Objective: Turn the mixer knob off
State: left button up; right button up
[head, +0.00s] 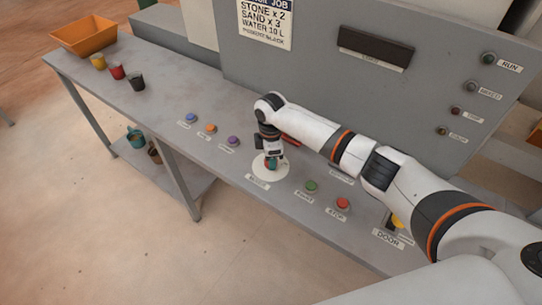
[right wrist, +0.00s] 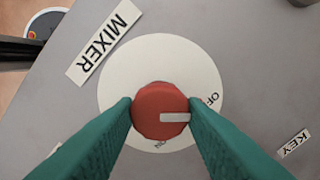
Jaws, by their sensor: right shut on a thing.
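The red mixer knob (right wrist: 152,98) sits at the middle of a round white dial (right wrist: 130,75) on the grey bench. A pale pointer bar on the knob points right, close to the partly covered "OFF" lettering (right wrist: 211,99). Part of the "ON" lettering (right wrist: 160,143) shows below the knob. My right gripper (right wrist: 160,112) has its teal fingers shut on the knob's two sides. In the head view my right gripper (head: 270,162) reaches down over the dial (head: 257,170) and mostly hides the knob. My left gripper is not in view.
Blue (head: 191,118), orange (head: 211,128) and purple (head: 233,140) buttons lie left of the dial. Green (head: 311,186) and red (head: 342,204) buttons lie right of it. An orange bin (head: 85,38) and several cups stand at the far left. A grey panel (head: 300,75) rises behind.

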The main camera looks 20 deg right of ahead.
dwell(0.5)
jog(key=o, duration=1)
notch_tip(320, 180, up, 12)
jog(key=shift+r+b, duration=0.1)
jog(key=shift+b, duration=1.1)
